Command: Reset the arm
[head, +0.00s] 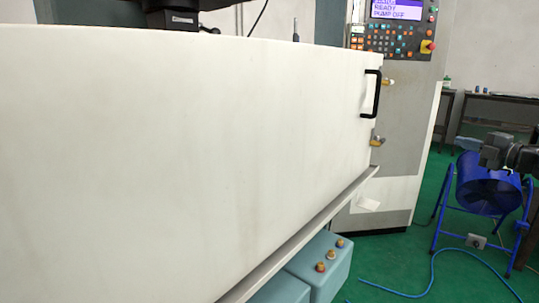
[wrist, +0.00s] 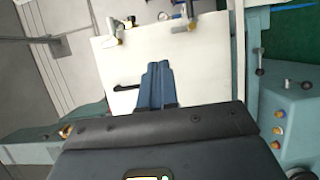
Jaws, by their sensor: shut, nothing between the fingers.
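My gripper (wrist: 158,70) shows in the wrist view, with its two blue-grey fingers together and nothing between them. It points toward a white panel (wrist: 205,55) and appears apart from it; the exact gap is hard to judge. In the head view, a dark grey part of my arm (head: 507,152) enters at the right edge, in front of a blue drum fan. The fingertips cannot be made out there.
A large white machine door (head: 180,150) with a black handle (head: 376,94) fills the left of the head view. A control panel (head: 392,40) reads READY, PUMP OFF. The blue fan (head: 480,190) and a blue hose (head: 445,258) are on the green floor.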

